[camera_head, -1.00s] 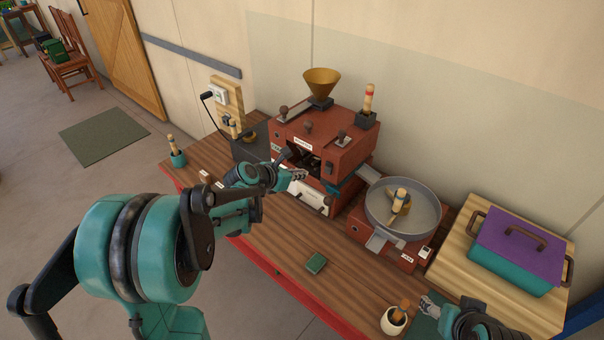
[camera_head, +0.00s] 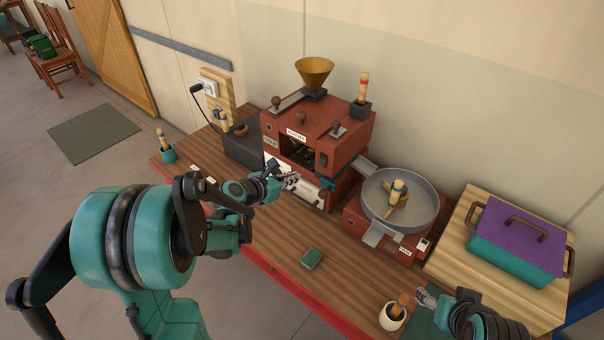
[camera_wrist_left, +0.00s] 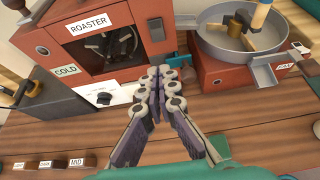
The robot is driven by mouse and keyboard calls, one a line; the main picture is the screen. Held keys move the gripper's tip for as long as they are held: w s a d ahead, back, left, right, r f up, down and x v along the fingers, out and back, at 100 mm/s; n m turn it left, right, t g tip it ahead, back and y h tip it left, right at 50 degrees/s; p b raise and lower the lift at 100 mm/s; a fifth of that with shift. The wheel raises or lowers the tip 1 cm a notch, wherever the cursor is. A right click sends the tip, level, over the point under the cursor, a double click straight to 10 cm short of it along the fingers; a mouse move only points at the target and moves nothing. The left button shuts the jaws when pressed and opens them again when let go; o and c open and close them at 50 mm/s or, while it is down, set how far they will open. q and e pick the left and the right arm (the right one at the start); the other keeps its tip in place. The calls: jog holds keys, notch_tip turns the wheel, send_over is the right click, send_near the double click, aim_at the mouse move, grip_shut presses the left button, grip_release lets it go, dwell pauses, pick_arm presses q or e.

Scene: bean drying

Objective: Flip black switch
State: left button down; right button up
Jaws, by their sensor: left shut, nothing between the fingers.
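The red roaster (camera_head: 350,135) stands at the back of the bench. A small black switch (camera_head: 323,160) sits on the right of its front face, and it also shows in the left wrist view (camera_wrist_left: 156,28). My left gripper (camera_head: 292,179) is in front of the roaster's white lower panel, with nothing held. In the left wrist view its fingertips (camera_wrist_left: 160,74) are together, below the switch and apart from it in the picture. My right gripper (camera_head: 425,297) is at the lower right, near a cup; its finger state is unclear.
A black knob (camera_wrist_left: 103,98) is on the white panel. Right of the roaster is a round cooling pan (camera_head: 376,212) on a red base marked FAN. A green block (camera_head: 311,258) and a white cup (camera_head: 392,318) are on the bench. A purple-lidded box (camera_head: 520,235) is at right.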

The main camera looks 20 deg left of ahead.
pick_arm(q)
jog(key=b, duration=0.3)
send_near(322, 162)
jog(key=w+d+f, duration=0.1)
jog(key=w+f, duration=0.3)
jog(key=shift+w+d+f, duration=0.15)
jog(key=shift+w+d, duration=0.3)
jog(key=shift+w, duration=0.2)
jog(key=shift+w+d+f, duration=0.1)
jog(key=shift+w+f, duration=0.1)
jog(key=shift+w, duration=0.15)
jog(key=shift+r, duration=0.1)
jog(key=shift+r+p, duration=0.3)
jog(key=shift+r, duration=0.45)
